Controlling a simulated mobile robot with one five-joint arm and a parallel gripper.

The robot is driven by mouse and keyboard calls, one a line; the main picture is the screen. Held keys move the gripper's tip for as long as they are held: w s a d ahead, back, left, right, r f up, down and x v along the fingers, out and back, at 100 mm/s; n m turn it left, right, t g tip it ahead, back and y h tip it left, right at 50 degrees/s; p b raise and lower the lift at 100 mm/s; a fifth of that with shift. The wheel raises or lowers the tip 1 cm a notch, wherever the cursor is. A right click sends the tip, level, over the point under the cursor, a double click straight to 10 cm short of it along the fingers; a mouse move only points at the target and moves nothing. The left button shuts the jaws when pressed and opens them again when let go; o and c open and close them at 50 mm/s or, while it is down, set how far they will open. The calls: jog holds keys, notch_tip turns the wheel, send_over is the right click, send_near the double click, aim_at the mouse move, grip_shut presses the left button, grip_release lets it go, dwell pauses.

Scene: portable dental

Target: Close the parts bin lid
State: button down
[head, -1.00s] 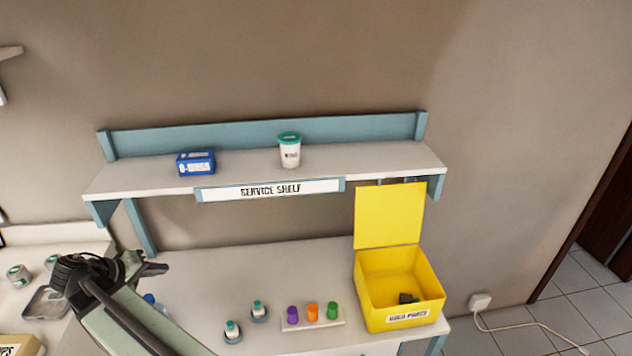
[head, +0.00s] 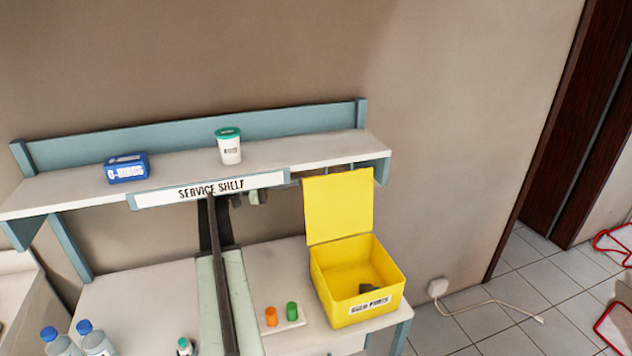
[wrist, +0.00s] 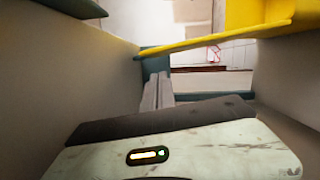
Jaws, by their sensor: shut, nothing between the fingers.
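The yellow parts bin (head: 330,290) stands at the right end of the counter with a label on its front. Its yellow lid (head: 338,208) is open, standing roughly upright from the back edge. A small dark item (head: 370,288) lies inside. My gripper (head: 256,197) is shut and empty, under the shelf to the left of the lid, partly hidden by the shelf sign and my arm. In the wrist view, the lid (wrist: 215,40) appears as a thin yellow strip seen edge-on, with yellow of the bin (wrist: 258,12) at upper right.
The service shelf (head: 190,165) overhangs the counter and bears a blue box (head: 127,168) and a white cup with a green lid (head: 229,147). Orange (head: 271,316) and green (head: 292,311) pieces stand left of the bin. Blue-capped bottles (head: 90,338) are at lower left.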

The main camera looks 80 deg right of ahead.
aim_at(323, 179)
jog(key=x, duration=0.9)
jog(key=shift+s+d, duration=0.15)
jog(key=shift+s, duration=0.15)
